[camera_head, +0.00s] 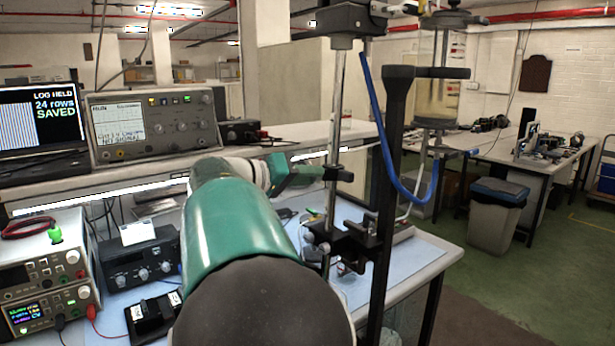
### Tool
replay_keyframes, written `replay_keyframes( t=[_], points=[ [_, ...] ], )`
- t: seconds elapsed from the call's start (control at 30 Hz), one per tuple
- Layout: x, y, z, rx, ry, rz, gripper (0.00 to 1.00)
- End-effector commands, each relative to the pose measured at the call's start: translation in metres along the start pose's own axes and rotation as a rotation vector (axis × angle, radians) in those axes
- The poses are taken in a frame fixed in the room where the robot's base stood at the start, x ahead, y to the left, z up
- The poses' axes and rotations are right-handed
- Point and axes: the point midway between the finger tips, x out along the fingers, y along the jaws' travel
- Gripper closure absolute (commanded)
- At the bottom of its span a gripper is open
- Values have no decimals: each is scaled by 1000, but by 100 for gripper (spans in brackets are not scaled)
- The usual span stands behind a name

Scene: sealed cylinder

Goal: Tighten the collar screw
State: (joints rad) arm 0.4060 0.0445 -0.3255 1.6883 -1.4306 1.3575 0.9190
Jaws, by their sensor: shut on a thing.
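A bright metal rod (337,110) stands upright on the bench. A small black collar (343,173) sits partway up it. My gripper (318,172), at the end of my green and black arm, reaches the collar from the left at about its height. Its jaws are shut at the collar's left side, where the collar screw is. The screw itself is hidden by the jaws, so I cannot see how far it is turned. A glass cylinder (441,100) with metal ends is held higher up, to the right of the rod.
A blue tube (385,150) loops down from the top of the stand and up towards the cylinder. A thick black post (389,200) stands just right of the rod. Instruments (155,125) and a screen reading "LOG HELD, 24 rows SAVED" (42,120) fill the left.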

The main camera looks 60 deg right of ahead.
Motion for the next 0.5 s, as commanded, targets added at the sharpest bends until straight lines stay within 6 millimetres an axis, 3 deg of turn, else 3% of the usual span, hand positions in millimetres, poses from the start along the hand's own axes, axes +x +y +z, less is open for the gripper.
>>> replay_keyframes(
  t=[0.5],
  points=[
    [-4, -1, -2, 438, 5, -47, 98]
  ],
)
